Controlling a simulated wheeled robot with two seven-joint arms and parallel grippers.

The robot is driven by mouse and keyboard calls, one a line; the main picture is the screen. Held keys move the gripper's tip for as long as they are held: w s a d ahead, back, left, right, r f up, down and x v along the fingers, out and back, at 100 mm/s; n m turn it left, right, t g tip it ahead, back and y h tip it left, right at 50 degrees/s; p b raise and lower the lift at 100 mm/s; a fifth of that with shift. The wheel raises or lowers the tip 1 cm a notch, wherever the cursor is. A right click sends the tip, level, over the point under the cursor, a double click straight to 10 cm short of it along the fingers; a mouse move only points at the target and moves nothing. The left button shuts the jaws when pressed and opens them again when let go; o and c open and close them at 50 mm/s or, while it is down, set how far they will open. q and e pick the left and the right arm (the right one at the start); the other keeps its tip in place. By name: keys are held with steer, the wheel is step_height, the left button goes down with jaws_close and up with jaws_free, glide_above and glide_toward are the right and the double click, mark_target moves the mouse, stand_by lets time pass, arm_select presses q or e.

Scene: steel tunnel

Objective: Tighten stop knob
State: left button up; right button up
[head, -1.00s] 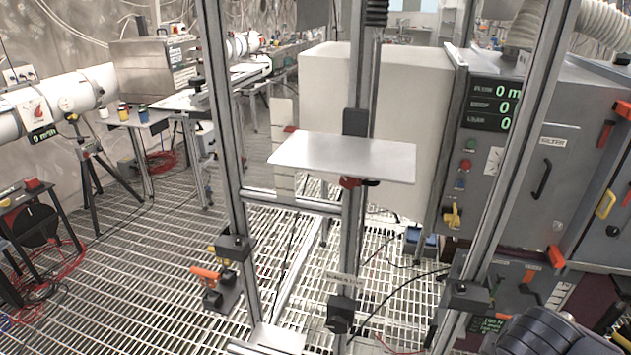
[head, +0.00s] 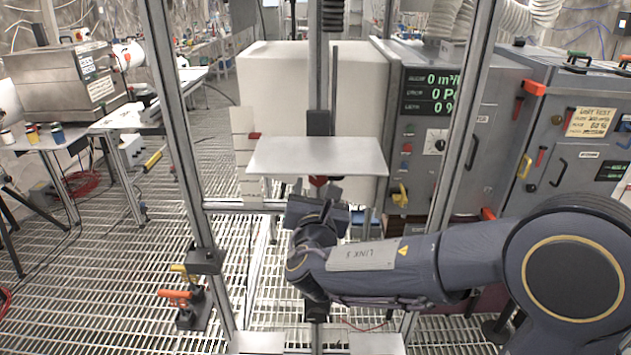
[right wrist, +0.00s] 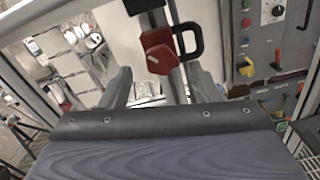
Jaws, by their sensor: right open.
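A red knob (head: 318,181) sits on the upright rail just below the flat grey plate (head: 318,156). In the right wrist view the red knob (right wrist: 158,52) shows larger, with a black loop handle (right wrist: 188,40) beside it. My right gripper (head: 317,197) is at the rail just below the plate, close to the knob. In the right wrist view my right gripper (right wrist: 162,82) is open, its two fingers spread to either side of the rail below the knob. Nothing is seen between the fingers. My left gripper is not in view.
Aluminium frame posts (head: 176,140) stand on both sides of the rail. A white block (head: 270,100) is behind the plate. Grey cabinets (head: 440,140) with handles and displays stand to the right.

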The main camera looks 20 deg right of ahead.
mark_target(318, 178)
steer(key=shift+x, duration=1.25)
steer(key=c, duration=1)
steer(key=shift+f+m+b, duration=0.2)
steer(key=shift+m+b, duration=0.1)
steer(key=shift+b, duration=0.25)
steer(key=m+b, duration=0.6)
steer(key=b, duration=0.6)
steer(key=shift+m+b, duration=0.3)
steer(key=shift+r+m+b, duration=0.15)
steer(key=shift+m+b, duration=0.45)
steer(key=shift+b, duration=0.1)
